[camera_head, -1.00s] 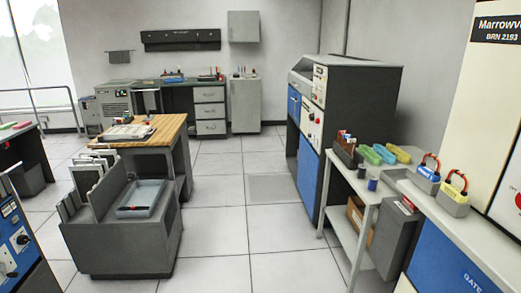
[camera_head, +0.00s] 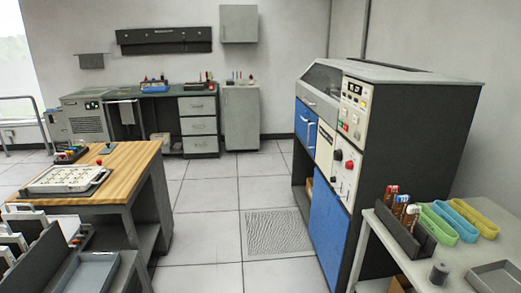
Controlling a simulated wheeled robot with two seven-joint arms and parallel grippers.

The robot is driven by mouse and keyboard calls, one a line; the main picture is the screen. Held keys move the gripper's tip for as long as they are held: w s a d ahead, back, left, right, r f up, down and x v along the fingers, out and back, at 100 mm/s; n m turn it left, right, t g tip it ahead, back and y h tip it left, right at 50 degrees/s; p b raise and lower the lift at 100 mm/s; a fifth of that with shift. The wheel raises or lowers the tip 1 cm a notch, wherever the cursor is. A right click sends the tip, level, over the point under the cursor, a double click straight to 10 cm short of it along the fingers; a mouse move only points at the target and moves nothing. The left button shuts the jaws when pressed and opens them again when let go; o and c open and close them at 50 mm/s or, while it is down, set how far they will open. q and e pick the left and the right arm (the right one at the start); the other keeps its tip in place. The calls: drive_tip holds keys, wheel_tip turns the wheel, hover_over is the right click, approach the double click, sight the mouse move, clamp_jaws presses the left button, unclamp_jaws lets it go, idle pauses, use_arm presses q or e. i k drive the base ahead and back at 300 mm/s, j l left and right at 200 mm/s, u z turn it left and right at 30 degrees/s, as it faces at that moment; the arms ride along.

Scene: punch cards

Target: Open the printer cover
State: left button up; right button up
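A large dark machine (camera_head: 410,140) with blue doors, probably the printer, stands at the right against the wall. A sloped, dark, window-like cover (camera_head: 322,80) with a grey frame lies along its top left side and looks shut. A control panel (camera_head: 352,108) with buttons and small displays is on its front. Below it, a pale panel (camera_head: 345,165) carries a red knob and black knobs. Neither of my grippers is in view.
A side table (camera_head: 455,245) with colored trays is at the right front. The tiled floor between is clear, with a floor grate (camera_head: 275,232).

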sight(309, 88)
drive_tip(key=i, duration=1.1)
drive_tip(key=i+j+z, duration=0.1)
drive_tip(key=i, duration=1)
